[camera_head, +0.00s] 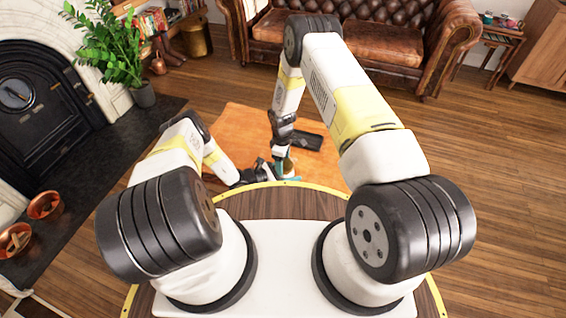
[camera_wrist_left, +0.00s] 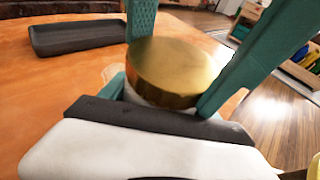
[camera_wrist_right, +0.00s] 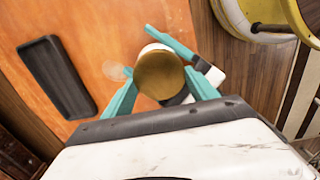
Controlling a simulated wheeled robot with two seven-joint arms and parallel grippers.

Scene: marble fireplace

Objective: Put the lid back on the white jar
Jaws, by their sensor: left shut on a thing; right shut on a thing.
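The white jar (camera_wrist_right: 152,48) is mostly hidden under its gold lid (camera_wrist_right: 160,75) in the right wrist view. The left wrist view shows the round gold lid (camera_wrist_left: 172,70) over the jar's pale body, a strip of which shows below it. The lid looks level and at the jar's mouth; I cannot tell whether it is fully seated. My left gripper (camera_wrist_right: 174,47) is shut on the jar from the side, its teal fingers around the body. My right gripper (camera_wrist_right: 159,78) comes from above and is shut on the lid, a finger on either side.
A black tray (camera_wrist_right: 57,75) lies on the orange surface (camera_head: 243,125) beside the jar. A small, clear, glass-like thing (camera_wrist_right: 116,72) is close to the right gripper's finger. A leather sofa (camera_head: 385,45) stands at the back. Open orange surface lies left of the jar.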

